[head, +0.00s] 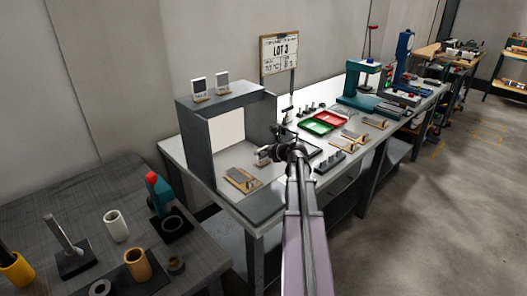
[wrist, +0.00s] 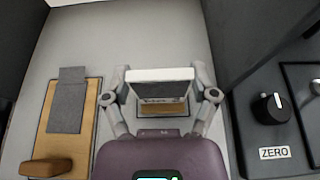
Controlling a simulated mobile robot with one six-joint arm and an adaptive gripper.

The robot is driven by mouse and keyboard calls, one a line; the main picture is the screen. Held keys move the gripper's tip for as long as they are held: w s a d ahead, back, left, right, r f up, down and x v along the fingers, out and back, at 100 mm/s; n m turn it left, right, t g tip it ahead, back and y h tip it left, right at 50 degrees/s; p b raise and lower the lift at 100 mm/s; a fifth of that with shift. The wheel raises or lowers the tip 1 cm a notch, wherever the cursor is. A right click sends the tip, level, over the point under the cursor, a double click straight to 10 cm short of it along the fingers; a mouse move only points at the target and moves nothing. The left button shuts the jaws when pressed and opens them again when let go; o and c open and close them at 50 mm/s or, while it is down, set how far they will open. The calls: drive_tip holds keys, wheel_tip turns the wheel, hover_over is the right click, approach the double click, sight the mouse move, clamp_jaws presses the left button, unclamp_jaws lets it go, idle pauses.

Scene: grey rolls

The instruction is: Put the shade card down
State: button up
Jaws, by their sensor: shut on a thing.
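The shade card (wrist: 160,76), a small block with a white edge and grey face, is between the two fingers of my gripper (wrist: 158,90) in the wrist view. My gripper is shut on it. A wooden piece (wrist: 160,108) shows just below the card, inside a dark outline on the pale floor; whether it touches the floor I cannot tell. In the head view my gripper (head: 270,153) reaches into the open front of the grey booth (head: 198,150), with the pale card (head: 262,158) at its tip, partly hidden by my arm.
A wooden board (wrist: 48,145) with a grey swatch (wrist: 67,108) lies left of the card. A dark device with a ZERO knob (wrist: 269,108) stands to the right. Two similar cards stand on the booth top (head: 240,92). Red and green trays (head: 322,123) lie farther along the bench.

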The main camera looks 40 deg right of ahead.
drive_tip(key=shift+f, duration=0.15)
drive_tip(key=o, duration=0.9)
drive_tip(key=shift+r, duration=0.2)
drive_tip(key=shift+s+r, duration=0.1)
drive_tip(key=shift+s, duration=0.05)
drive_tip(key=p+v, duration=0.4)
drive_tip(key=v, duration=0.7)
drive_tip(key=shift+s+r+p, duration=0.15)
drive_tip(key=shift+s+p, duration=0.15)
drive_tip(key=shift+p, duration=0.1)
